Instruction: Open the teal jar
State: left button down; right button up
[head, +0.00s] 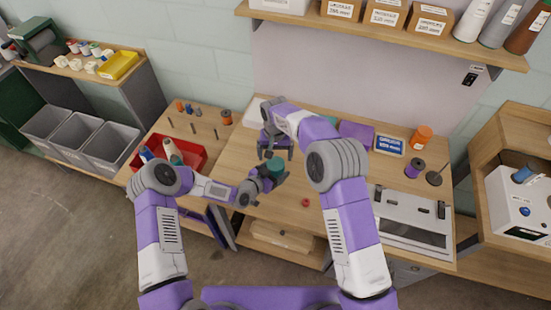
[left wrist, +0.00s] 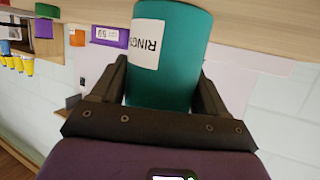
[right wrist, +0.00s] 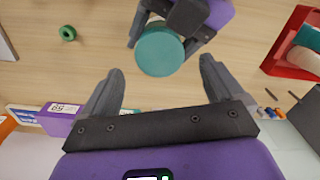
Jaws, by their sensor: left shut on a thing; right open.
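The teal jar (head: 275,167) is at the middle of the workbench. My left gripper (head: 268,178) is shut around its sides. In the left wrist view the jar (left wrist: 185,60) sits between both fingers, with a white label partly readable as "RING". In the right wrist view its round teal lid (right wrist: 160,52) is on top, seen from above. My right gripper (right wrist: 158,90) is open and empty. Its fingers point toward the lid from above, and the lid lies beyond the fingertips. The right gripper also shows behind the jar in the head view (head: 274,152).

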aim_at(275, 163)
jog(key=shift+r+m, duration=1.6)
jog(key=shift+r, duration=0.05)
jog(key=shift+f, duration=3.85)
jog(key=shift+c, duration=0.2)
jog(key=c, duration=1)
jog(key=n, duration=0.3)
jog(key=shift+c, duration=0.2)
jog(key=o, duration=1.2)
jog(key=shift+c, duration=0.2)
